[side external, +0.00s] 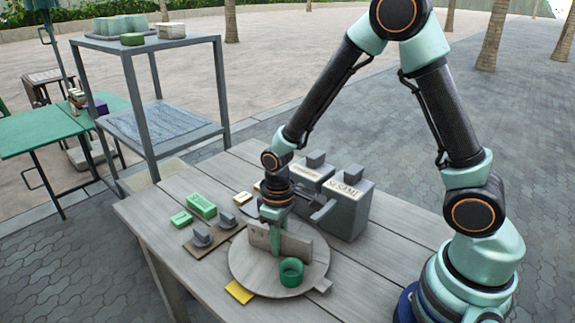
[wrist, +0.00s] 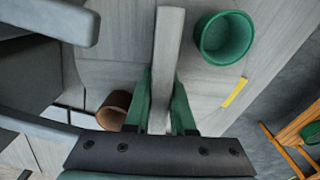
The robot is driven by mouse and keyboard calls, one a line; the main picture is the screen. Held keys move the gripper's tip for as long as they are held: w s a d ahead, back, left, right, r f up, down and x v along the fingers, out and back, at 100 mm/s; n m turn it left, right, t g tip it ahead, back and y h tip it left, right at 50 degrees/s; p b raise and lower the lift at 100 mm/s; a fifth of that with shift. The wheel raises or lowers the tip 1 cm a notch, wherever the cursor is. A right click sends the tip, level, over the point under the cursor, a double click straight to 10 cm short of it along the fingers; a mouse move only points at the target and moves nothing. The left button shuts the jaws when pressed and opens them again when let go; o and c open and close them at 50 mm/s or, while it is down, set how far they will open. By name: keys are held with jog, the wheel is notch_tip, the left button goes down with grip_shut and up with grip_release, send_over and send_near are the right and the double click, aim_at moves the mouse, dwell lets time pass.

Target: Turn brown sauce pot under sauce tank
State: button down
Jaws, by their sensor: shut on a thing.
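A round turntable (side external: 255,283) lies on the wooden table, with an upright grey board (side external: 297,246) across it. My gripper (side external: 275,250) points down at the board. In the wrist view its green fingers (wrist: 162,88) stand on either side of the board (wrist: 167,45), shut on it. A green pot (side external: 291,271) stands on the near side of the board; it also shows in the wrist view (wrist: 223,38). The brown pot (wrist: 114,110) is on the other side, partly covered by my gripper, and hidden in the side view. Grey sauce tanks, one labelled SESAME (side external: 345,205), stand behind the turntable.
Green blocks (side external: 201,206) and grey knob-like pieces (side external: 203,236) on a brown board lie left of the turntable. A yellow strip (side external: 239,292) lies at its front left edge. A metal shelf (side external: 150,125) stands farther back. The table's left front is clear.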

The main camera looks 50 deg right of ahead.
jog(key=shift+m, duration=9.8)
jog(key=c, duration=0.8)
grip_release()
jog(key=shift+o, duration=0.2)
jog(key=shift+r, duration=0.15)
